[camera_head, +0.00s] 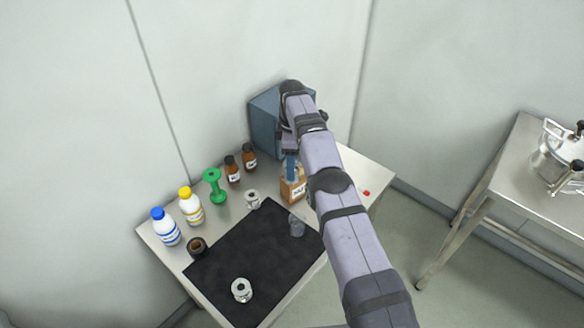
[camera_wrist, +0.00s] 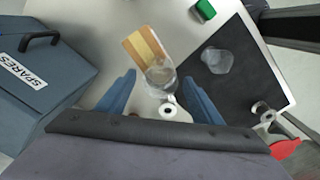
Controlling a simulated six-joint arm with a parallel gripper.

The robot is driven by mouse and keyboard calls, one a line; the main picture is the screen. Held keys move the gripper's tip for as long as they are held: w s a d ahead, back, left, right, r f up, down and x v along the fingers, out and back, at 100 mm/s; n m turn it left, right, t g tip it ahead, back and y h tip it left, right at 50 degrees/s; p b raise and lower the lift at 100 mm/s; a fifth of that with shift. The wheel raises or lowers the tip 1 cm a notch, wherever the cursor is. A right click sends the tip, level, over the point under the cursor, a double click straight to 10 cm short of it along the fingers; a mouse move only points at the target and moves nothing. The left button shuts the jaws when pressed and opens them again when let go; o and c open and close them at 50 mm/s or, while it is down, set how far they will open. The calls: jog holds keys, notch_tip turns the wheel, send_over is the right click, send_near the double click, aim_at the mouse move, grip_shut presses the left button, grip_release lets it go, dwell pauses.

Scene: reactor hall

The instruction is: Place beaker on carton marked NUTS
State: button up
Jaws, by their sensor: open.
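The tan carton (camera_head: 290,191) stands at the back of the near table under my gripper. Its label is partly cut off by my arm. In the wrist view its striped top (camera_wrist: 146,52) shows. A clear beaker (camera_wrist: 160,76) overlaps the carton's near edge there and lies between the finger tips. I cannot tell exactly whether it rests on the carton. My gripper (camera_wrist: 160,85) is open, one blue finger on each side, with gaps beside the beaker. In the head view its fingers (camera_head: 291,166) point down just above the carton and my arm hides much.
Another clear glass vessel (camera_head: 297,226) stands on the black mat (camera_head: 235,262). A blue box marked SPARES (camera_wrist: 45,65) stands close behind. Metal canisters (camera_head: 242,290), brown bottles (camera_head: 249,156), a green spool-like piece (camera_head: 214,186) and white bottles (camera_head: 166,228) stand to the left.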

notch_tip(320, 180, up, 9)
jog(key=p, duration=0.7)
jog(key=shift+f, duration=0.15)
jog(key=s+d+r+m, duration=0.3)
jog(key=s+r+m, duration=0.15)
jog(key=s, duration=0.25)
jog(key=s+d+r+m, duration=0.3)
jog(key=s+r+m, duration=0.15)
jog(key=s, duration=0.25)
jog(key=s+d+f+m, duration=0.1)
jog(key=s+f+m, duration=0.1)
jog(key=s, duration=1)
jog(key=s+d+f+m, duration=0.2)
jog(key=s+m, duration=0.3)
jog(key=s, duration=0.7)
jog(key=shift+d, duration=0.15)
